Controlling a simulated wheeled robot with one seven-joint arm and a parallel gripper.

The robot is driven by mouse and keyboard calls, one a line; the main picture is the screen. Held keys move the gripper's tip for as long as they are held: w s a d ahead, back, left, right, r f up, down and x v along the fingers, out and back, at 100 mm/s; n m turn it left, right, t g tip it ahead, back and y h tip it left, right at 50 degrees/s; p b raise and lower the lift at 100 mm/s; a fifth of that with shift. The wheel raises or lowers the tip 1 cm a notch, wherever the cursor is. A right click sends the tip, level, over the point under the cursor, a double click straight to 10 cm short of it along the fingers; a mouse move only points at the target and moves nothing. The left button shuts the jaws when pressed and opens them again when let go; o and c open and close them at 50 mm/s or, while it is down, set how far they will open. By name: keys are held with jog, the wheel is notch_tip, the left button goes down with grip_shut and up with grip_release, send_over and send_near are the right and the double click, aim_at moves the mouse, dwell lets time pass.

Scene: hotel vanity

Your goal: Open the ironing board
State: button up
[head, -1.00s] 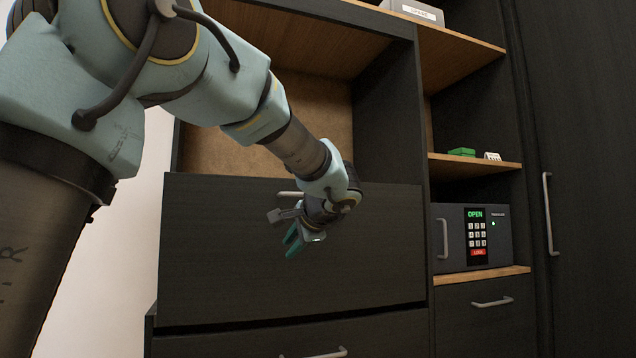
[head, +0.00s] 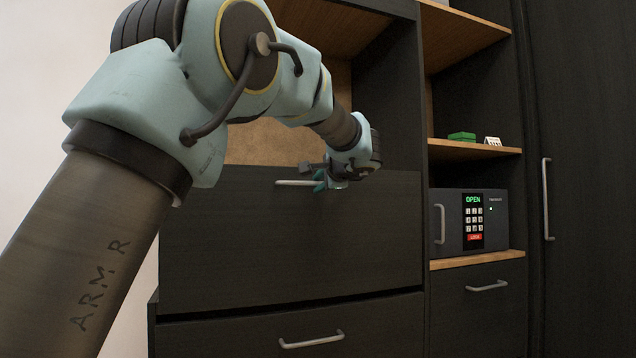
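No ironing board shows as such in the head view. A wide dark front panel (head: 290,245) with a silver bar handle (head: 293,183) near its top edge stands in the middle of the cabinet. My gripper (head: 321,181) is at the right end of this handle, its teal fingertips close to the bar or overlapping it. The wrist and camera angle hide most of the fingers, so I cannot tell whether they are open, shut or touching the handle.
A lower drawer (head: 300,330) with a handle sits below the panel. To the right are a safe (head: 447,222) reading OPEN, a small green box (head: 462,136) on a shelf, a small drawer (head: 478,310) and a tall door (head: 580,150) with a vertical handle.

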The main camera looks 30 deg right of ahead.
jog(key=shift+w+f, duration=0.1)
jog(key=shift+w, duration=0.35)
grip_shut()
dwell(1.2)
